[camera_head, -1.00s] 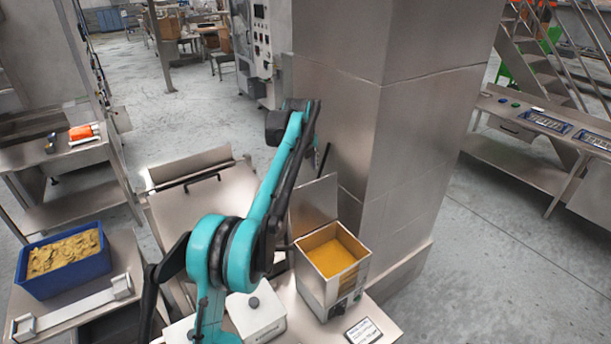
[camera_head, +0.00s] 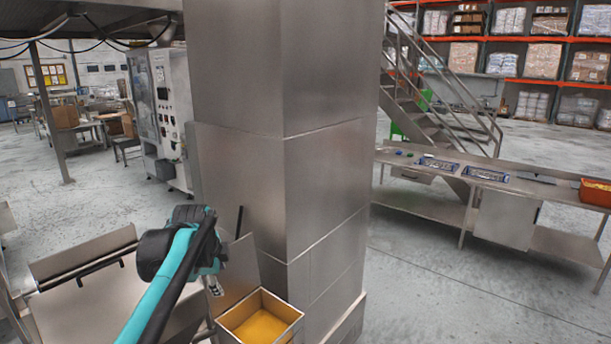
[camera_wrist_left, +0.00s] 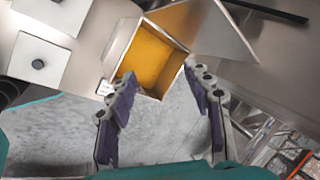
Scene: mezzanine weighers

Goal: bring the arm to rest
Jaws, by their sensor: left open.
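My left arm, teal and black, reaches up from the bottom of the head view. My left gripper (camera_head: 215,286) shows only as a small grey part at the arm's far end, just left of an open steel box (camera_head: 289,331) with yellow-orange contents. In the left wrist view, the gripper (camera_wrist_left: 160,77) is open, its two purple-padded fingers wide apart with nothing between them. The steel box (camera_wrist_left: 176,76) shows beyond the fingertips, its lid raised. My right gripper is in neither view.
A wide steel-clad pillar (camera_head: 290,130) stands just beyond the box. A steel bench (camera_head: 430,203) with blue-framed trays is at the right, with an orange bin (camera_head: 595,193) on it. Stairs (camera_head: 430,95) rise behind. Open floor lies between pillar and bench.

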